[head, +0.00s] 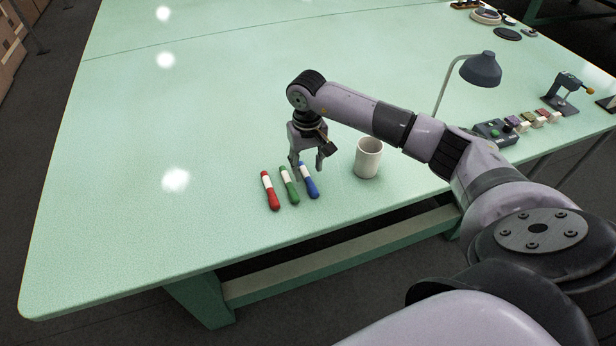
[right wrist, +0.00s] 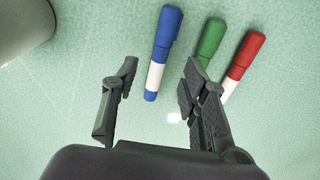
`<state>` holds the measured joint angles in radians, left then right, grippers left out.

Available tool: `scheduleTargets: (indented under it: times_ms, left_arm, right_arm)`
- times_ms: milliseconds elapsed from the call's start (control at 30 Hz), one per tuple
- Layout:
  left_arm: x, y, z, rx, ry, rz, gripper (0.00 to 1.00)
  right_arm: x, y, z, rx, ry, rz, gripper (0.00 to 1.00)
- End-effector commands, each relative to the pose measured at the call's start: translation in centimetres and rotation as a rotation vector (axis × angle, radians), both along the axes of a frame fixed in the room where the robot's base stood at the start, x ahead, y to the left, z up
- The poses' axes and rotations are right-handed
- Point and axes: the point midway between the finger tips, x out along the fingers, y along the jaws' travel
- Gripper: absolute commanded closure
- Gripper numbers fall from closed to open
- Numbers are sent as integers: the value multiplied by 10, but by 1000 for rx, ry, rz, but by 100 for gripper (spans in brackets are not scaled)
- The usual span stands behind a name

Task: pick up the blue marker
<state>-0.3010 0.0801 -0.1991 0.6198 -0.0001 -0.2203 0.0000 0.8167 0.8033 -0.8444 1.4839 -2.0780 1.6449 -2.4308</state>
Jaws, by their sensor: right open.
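The blue marker (head: 309,182) lies on the green table, rightmost of a row of three in the head view. My right gripper (head: 309,170) is open and empty, just above the far end of the blue marker. Its two fingers also show in the right wrist view (right wrist: 158,103), one on each side of the marker's line. My left gripper is not in view.
A green marker (head: 289,186) and a red marker (head: 269,190) lie beside the blue one. A white mug (head: 367,158) stands to the right. A desk lamp (head: 481,70) is further right. The table (head: 130,200) is clear at the left.

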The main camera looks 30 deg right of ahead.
Motion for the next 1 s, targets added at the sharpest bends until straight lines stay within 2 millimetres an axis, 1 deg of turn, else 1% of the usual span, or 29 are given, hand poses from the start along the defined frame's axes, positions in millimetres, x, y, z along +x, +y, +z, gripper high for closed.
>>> scheduleTargets:
  times_ms: [33,67,100,200,300,500,1000]
  left_arm:
    - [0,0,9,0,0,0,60]
    - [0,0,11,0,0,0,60]
    - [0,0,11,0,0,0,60]
    - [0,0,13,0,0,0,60]
    - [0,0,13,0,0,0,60]
    - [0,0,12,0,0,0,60]
    - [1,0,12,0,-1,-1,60]
  right_arm:
    - [-4,1,-6,3,8,-1,59]
    - [-5,0,-11,2,7,-1,59]
    - [-4,0,-17,2,5,-2,59]
    - [-3,0,-29,2,3,-1,59]
    - [-3,0,-34,1,1,-1,59]
    - [-3,0,-35,1,0,-1,59]
    - [-3,0,-34,0,0,-1,93]
